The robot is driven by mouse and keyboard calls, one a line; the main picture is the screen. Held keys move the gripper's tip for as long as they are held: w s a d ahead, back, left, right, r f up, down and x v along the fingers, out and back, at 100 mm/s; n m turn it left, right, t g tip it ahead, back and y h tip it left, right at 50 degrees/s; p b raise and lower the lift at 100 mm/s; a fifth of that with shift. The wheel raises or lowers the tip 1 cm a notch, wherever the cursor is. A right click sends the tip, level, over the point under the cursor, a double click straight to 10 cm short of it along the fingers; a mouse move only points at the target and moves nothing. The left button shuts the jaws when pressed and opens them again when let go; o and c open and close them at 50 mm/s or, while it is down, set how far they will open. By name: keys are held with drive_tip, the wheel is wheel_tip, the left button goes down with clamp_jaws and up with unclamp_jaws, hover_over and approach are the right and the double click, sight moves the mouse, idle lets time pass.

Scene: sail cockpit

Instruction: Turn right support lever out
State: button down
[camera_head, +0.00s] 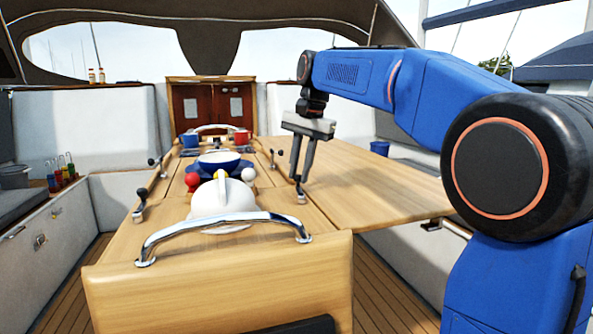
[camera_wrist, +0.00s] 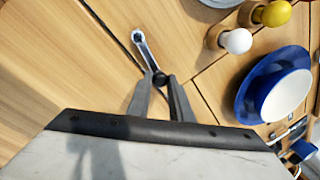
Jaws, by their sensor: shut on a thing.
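The right support lever (camera_head: 301,197) stands on the wooden table, at the near right by the seam with the right-hand leaf. In the wrist view the lever (camera_wrist: 147,53) is a slim metal arm with a round metal pivot and a dark knob. My gripper (camera_head: 299,182) reaches down to it from above. Its two dark fingers (camera_wrist: 160,84) are closed around the knob end in the wrist view. The pivot end shows clear of the fingers. The fingers partly hide the knob.
A white rounded pot (camera_head: 222,198), egg-shaped pieces in cups and a blue-and-white bowl (camera_head: 219,160) stand left of the gripper. A chrome handrail (camera_head: 225,222) arches at the table's near end. The right leaf (camera_head: 375,190) is raised, flat and mostly bare.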

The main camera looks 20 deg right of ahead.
drive_tip(key=d+m, duration=0.1)
drive_tip(key=m, duration=0.1)
drive_tip(key=s+d+m, duration=0.1)
drive_tip(key=m, duration=0.1)
drive_tip(key=shift+s+d+m+h, duration=0.1)
drive_tip(key=shift+d+m+h, duration=0.1)
drive_tip(key=shift+m+h, duration=0.15)
drive_tip(key=m, duration=0.1)
drive_tip(key=s+d+m, duration=0.1)
drive_tip(key=m, duration=0.1)
drive_tip(key=s+m+h, duration=0.1)
drive_tip(key=shift+d+m+t, duration=0.25)
drive_tip(key=shift+d+t, duration=0.05)
drive_tip(key=shift+d, duration=0.05)
drive_tip(key=s+m, duration=0.1)
drive_tip(key=m, duration=0.2)
drive_tip(key=shift+s+d+h, duration=0.25)
drive_tip(key=shift+s+d, duration=0.1)
drive_tip(key=shift+s, duration=0.05)
drive_tip(key=shift+s+d+m+h, duration=0.1)
drive_tip(key=shift+s+m, duration=0.2)
drive_tip(key=shift+m, duration=0.35)
drive_tip(key=shift+s+a+m+h, duration=0.1)
drive_tip(key=shift+s+m, duration=0.25)
drive_tip(key=shift+m, duration=0.25)
drive_tip(key=shift+s+d+m+h, duration=0.1)
drive_tip(key=shift+s+m, duration=0.2)
drive_tip(key=shift+m, duration=0.35)
drive_tip(key=c, duration=1.6)
unclamp_jaws()
